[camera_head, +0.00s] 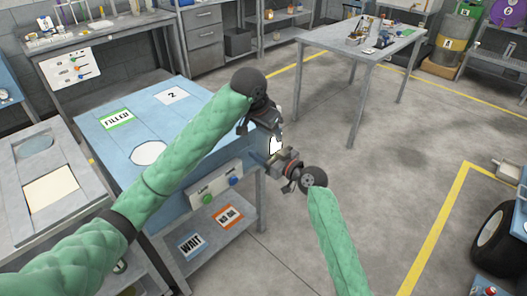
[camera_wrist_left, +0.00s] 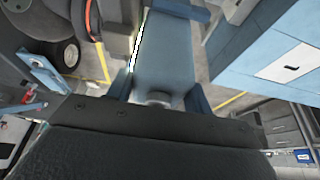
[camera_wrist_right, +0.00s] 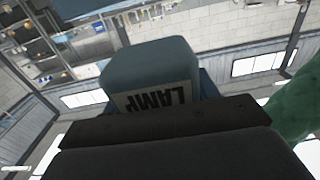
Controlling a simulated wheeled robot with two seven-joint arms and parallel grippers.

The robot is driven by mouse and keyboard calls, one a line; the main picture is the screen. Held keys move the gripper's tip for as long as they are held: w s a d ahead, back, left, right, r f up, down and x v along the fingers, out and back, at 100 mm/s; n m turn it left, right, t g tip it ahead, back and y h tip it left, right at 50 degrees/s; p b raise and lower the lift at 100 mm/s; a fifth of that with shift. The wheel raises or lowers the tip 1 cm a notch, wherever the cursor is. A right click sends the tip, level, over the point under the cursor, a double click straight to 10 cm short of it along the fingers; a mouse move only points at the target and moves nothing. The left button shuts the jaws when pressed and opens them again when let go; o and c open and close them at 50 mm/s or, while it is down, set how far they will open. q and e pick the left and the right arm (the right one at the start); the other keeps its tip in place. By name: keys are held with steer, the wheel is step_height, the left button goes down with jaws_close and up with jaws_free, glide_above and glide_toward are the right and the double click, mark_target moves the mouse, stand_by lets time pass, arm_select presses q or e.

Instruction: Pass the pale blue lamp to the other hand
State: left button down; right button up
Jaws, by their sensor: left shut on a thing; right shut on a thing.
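The pale blue lamp is held between my two grippers, in the air at the right edge of the blue bench; in the head view only a small bright part of it (camera_head: 276,146) shows. Its long body fills the middle of the left wrist view (camera_wrist_left: 167,52). In the right wrist view its rounded block end (camera_wrist_right: 150,65) carries a label reading LAMP, upside down. My left gripper (camera_head: 270,132) is shut on the lamp from above. My right gripper (camera_head: 272,160) is shut on it from below. The fingers' contact places are mostly hidden.
A grey table (camera_head: 375,50) stands behind right. Open floor lies to the right.

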arm_select(q)
steer(key=c, duration=0.5)
jaws_free()
steer(key=v, duration=1.1)
steer(key=w+a+h, duration=0.1)
steer(key=w+a, duration=0.2)
steer(key=a, duration=0.3)
steer(key=s+f+n, duration=0.1)
steer(key=s+f, duration=0.4)
steer(key=f, duration=0.8)
steer(key=s+f+n, duration=0.1)
steer(key=s+f, duration=0.4)
steer(key=f, duration=0.9)
steer(key=s+a+f+n+y, duration=0.1)
steer(key=s+f, duration=0.5)
steer(key=s, duration=0.5)
steer(key=s+a+f+n+g, duration=0.1)
steer(key=s+f, duration=0.6)
steer(key=s, duration=0.4)
steer(key=s+a+f+n+g+y, duration=0.1)
steer(key=s+a+f+n, duration=0.1)
steer(key=s+f, duration=0.4)
steer(key=shift+s+f+y, duration=0.1)
steer(key=shift+s+y, duration=0.05)
steer(key=shift+s, duration=1.15)
steer(key=shift+s+f+y, duration=0.15)
steer(key=shift+s, duration=1.1)
